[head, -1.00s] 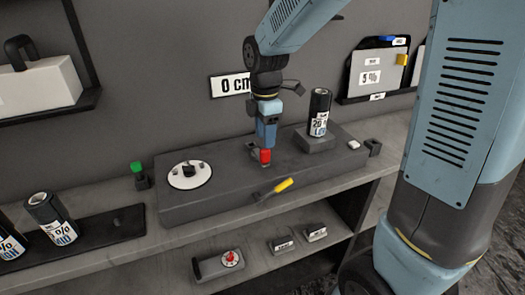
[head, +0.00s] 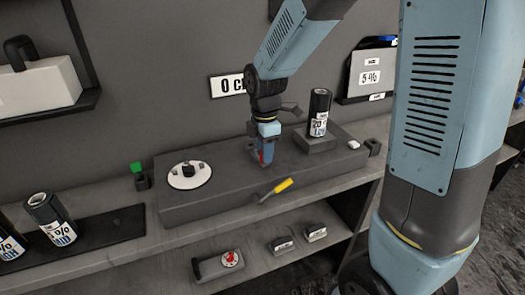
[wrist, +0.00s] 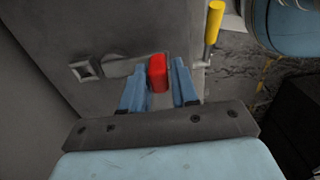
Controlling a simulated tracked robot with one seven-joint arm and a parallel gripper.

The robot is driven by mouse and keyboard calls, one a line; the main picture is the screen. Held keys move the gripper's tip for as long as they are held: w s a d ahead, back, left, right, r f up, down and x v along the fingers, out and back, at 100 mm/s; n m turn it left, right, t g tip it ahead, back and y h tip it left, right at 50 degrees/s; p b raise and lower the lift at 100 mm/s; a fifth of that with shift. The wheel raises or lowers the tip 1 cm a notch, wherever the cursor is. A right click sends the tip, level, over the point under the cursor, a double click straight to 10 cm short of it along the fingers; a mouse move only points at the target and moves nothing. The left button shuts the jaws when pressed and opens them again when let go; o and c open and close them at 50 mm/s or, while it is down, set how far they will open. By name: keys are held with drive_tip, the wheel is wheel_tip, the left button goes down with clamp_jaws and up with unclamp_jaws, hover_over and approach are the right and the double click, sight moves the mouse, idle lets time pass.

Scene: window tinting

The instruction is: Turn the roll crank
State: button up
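In the head view my gripper (head: 265,158) points down over the grey bench block (head: 225,200), and only a bit of the red knob shows between the fingers. The crank arm is mostly hidden there.
A yellow-handled lever (head: 284,185) sticks out at the block's front edge, close to my gripper. A dark roll (head: 320,112) marked 20 % stands behind to the right. A white dial (head: 188,175) sits to the left. A wall sign (head: 229,84) reads 0 cm, partly covered by my arm.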

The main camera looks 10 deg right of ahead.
clamp_jaws()
drive_tip(key=shift+s+a, duration=0.1)
drive_tip(key=shift+a, duration=0.2)
drive_tip(key=shift+d, duration=0.15)
drive_tip(key=shift+m, duration=0.3)
